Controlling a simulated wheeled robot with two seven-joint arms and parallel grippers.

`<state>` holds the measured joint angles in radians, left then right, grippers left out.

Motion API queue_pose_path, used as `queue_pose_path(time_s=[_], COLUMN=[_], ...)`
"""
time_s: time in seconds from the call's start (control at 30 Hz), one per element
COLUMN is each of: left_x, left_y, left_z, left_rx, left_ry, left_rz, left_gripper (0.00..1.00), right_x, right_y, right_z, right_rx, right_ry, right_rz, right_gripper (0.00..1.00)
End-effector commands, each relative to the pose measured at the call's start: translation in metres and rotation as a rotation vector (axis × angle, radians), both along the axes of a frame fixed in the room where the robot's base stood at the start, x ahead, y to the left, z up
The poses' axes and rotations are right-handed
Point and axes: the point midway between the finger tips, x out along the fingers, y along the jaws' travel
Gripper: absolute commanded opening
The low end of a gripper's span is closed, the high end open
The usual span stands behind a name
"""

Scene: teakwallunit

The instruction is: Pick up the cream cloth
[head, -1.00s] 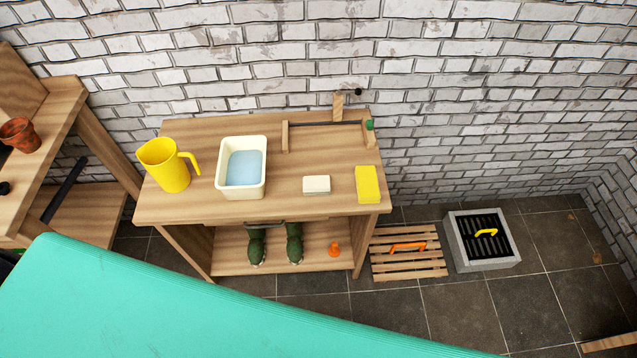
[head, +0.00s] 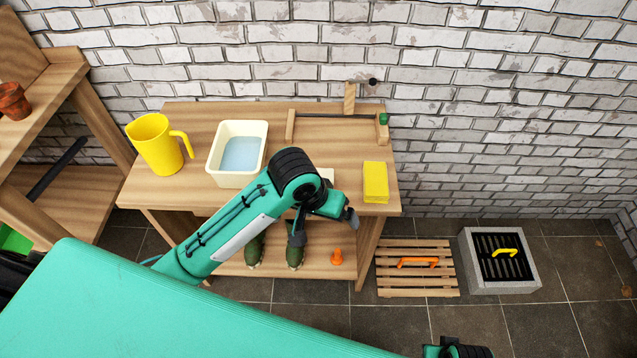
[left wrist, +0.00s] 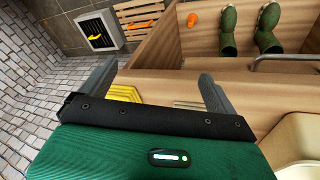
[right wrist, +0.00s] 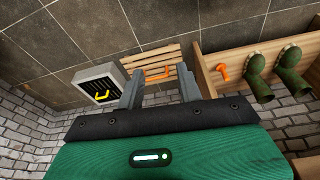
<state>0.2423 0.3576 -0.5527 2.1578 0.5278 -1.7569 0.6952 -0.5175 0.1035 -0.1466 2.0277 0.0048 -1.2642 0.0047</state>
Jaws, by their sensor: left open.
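The cream cloth (head: 327,174) is a small pale folded block on the wooden bench top. In the head view my left arm covers most of it. In the left wrist view a pale sliver of it (left wrist: 187,104) shows between the fingers, partly hidden by the gripper body. My left gripper (head: 347,216) is open and empty, over the bench's front edge by the cloth; its spread fingers show in the left wrist view (left wrist: 157,85). My right gripper (right wrist: 159,80) is open and empty, away from the bench.
A yellow sponge (head: 375,182) lies right of the cloth. A cream basin (head: 214,158) of water and a yellow jug (head: 157,147) stand left. A rail (head: 340,115) spans the back. Green boots (head: 255,250) and an orange object (head: 336,257) sit on the lower shelf.

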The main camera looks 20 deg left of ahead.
Motion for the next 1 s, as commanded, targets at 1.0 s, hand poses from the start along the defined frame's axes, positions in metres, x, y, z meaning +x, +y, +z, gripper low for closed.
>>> queue_pose_path(time_s=[1.0], left_x=[0.106], left_y=[0.057], left_z=[0.083], left_rx=[0.241], left_ry=[0.148], left_rz=[0.382], left_gripper=[0.94], right_x=[-0.021], right_y=[0.008], right_z=[-0.111], right_rx=[0.01], right_ry=[0.056], right_rz=[0.004], right_gripper=[0.36])
